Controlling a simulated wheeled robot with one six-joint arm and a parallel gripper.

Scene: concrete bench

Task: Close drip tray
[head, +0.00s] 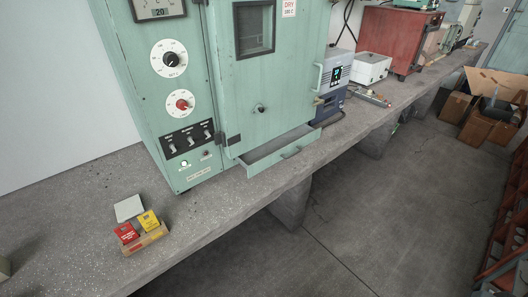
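The drip tray (272,156) is a pale green shallow drawer under the door of the green oven (232,80). It stands partly pulled out toward the bench's front edge. The oven door (267,90), with a dark window and a small round knob, looks shut above the tray. My gripper is not in view.
A wooden holder (146,243) with red and yellow packets and a white card (129,208) lie on the bench (75,235) at left. A blue-grey device (331,90) stands right of the oven. Open floor (390,200) lies before the bench.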

